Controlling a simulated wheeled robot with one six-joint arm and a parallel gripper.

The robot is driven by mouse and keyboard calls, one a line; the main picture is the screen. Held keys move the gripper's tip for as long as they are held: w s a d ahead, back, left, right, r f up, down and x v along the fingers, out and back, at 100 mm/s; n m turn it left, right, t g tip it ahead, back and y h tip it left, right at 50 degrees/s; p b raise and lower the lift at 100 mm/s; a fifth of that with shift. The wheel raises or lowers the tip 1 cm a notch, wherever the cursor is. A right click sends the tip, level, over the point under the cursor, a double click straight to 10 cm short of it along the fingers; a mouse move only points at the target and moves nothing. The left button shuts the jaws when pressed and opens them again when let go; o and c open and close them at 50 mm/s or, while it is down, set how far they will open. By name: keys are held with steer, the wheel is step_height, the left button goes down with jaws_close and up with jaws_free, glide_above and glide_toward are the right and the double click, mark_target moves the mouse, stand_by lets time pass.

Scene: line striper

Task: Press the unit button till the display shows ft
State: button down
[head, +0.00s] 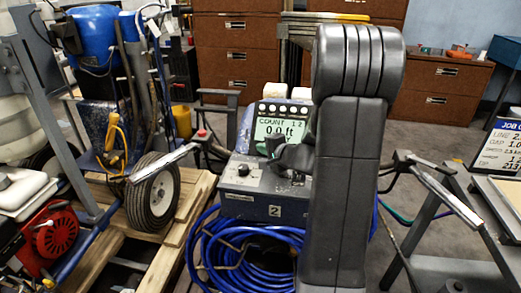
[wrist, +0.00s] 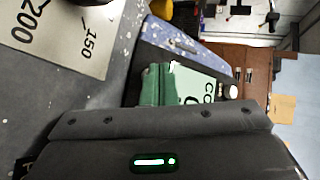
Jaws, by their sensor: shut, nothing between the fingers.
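The display (head: 283,122) stands on the line striper in the head view and reads "COUNT 1 2" with "0.0 ft" below. A row of round pale buttons (head: 281,108) runs along the top of its panel; their labels are too small to read, so I cannot tell which is the unit button. My gripper (head: 272,146) is shut and empty, in front of the display's lower edge and below the button row. My arm hides the right side of the panel. Part of the display (wrist: 203,84) shows turned sideways in the wrist view, partly hidden by my gripper's dark body.
A grey control box (head: 250,190) with a knob sits below the display, above a coiled blue hose (head: 235,250). A handlebar grip (head: 165,163) reaches out left, another (head: 448,195) right. A wheel (head: 153,193) and wooden pallet (head: 180,245) stand at left.

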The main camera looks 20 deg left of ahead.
steer(key=shift+s+d+r, duration=0.15)
steer(key=shift+s+r, duration=0.4)
steer(key=shift+r, duration=0.05)
steer(key=shift+s+d+r+p, duration=0.15)
steer(key=shift+s+d+r, duration=0.05)
steer(key=shift+s+r, duration=0.7)
steer(key=shift+s+d+r+p, duration=0.15)
steer(key=shift+s+d+r, duration=0.05)
steer(key=shift+s+r, duration=0.65)
steer(key=shift+w+a+f, duration=0.15)
steer(key=shift+w+f, duration=0.4)
steer(key=shift+w, duration=0.1)
steer(key=shift+r+p, duration=0.1)
steer(key=shift+p, duration=1.45)
